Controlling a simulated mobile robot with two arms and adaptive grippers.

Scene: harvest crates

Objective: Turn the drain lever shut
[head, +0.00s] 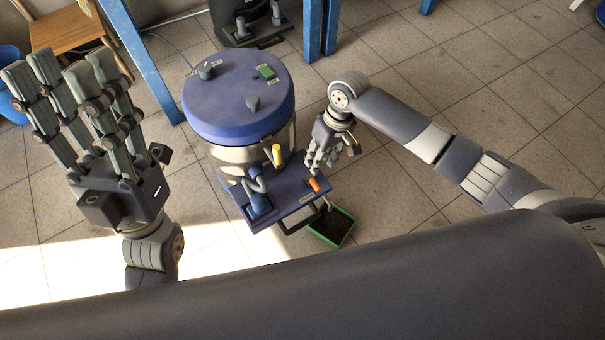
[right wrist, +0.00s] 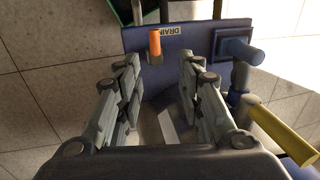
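The drain lever is a short orange handle (head: 314,185) on the blue front shelf of the machine, beside a white label. In the right wrist view the orange lever (right wrist: 155,43) stands by the label reading DRAIN (right wrist: 172,30). My right gripper (head: 325,158) is just behind the lever in the head view, apart from it. In the right wrist view its fingers (right wrist: 160,78) are spread with nothing between them, and the lever shows beyond the fingertips. My left gripper (head: 68,85) is raised at the left, open and empty, far from the machine.
The machine has a round blue lid (head: 238,98) with knobs and a green switch. A yellow handle (head: 277,155) and a blue lever (head: 257,185) are left of the drain lever. A green tray (head: 347,239) lies below. Blue posts (head: 140,60) stand behind. Floor at right is clear.

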